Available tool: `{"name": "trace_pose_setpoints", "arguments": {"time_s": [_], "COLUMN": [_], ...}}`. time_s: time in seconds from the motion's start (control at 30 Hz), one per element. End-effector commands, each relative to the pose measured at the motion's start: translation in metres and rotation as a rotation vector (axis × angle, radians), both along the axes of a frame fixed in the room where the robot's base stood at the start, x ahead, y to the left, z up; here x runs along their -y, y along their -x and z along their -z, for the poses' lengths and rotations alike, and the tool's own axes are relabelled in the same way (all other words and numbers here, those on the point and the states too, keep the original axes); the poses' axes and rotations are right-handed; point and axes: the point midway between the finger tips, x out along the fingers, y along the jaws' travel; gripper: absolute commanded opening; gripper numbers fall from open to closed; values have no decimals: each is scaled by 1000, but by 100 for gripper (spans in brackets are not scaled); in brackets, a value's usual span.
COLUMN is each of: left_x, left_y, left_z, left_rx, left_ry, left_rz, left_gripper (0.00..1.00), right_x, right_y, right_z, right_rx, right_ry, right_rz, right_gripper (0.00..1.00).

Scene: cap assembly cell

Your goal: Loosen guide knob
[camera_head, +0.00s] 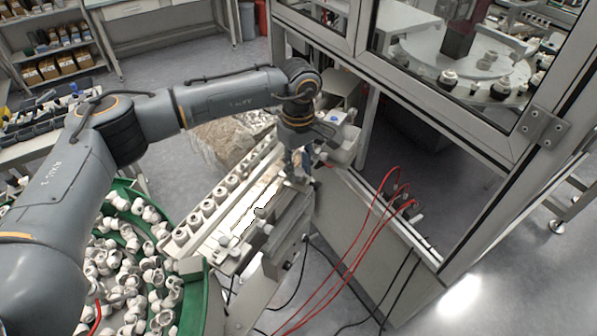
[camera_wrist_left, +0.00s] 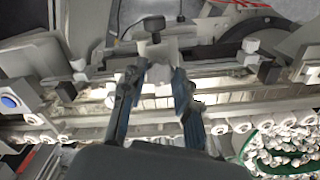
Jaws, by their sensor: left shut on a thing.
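My left gripper (camera_head: 300,170) comes down at the far end of the feed rail in the head view. A black knob (camera_wrist_left: 153,26) on a pale block stands just beyond the fingertips. My right gripper is in neither view.
A row of white caps (camera_head: 208,207) lies along the rail, left of the gripper. A green bowl feeder (camera_head: 194,303) full of white parts stands at lower left. The machine frame (camera_head: 362,130) rises close to the right. Red hoses (camera_head: 366,236) loop beside the rail.

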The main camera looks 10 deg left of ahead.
Motion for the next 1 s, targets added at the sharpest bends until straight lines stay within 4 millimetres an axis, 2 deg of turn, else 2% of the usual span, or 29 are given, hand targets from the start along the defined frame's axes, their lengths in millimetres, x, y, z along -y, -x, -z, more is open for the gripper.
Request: {"name": "trace_pose_setpoints", "arguments": {"time_s": [0.03, 0.4, 0.7, 1.0], "left_x": [0, 0, 1, 1], "left_y": [-1, -1, -1, -1], "left_z": [6, 6, 4, 2], "left_rx": [2, 3, 3, 3], "left_ry": [2, 2, 1, 1], "left_rz": [-39, -387, -666, -890], "left_gripper": [0, 0, 0, 0], "right_x": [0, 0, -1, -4], "right_y": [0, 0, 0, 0], "right_z": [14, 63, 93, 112], "right_rx": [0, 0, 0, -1], "right_ry": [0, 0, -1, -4], "right_rz": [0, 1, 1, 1], "right_gripper": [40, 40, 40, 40]}}
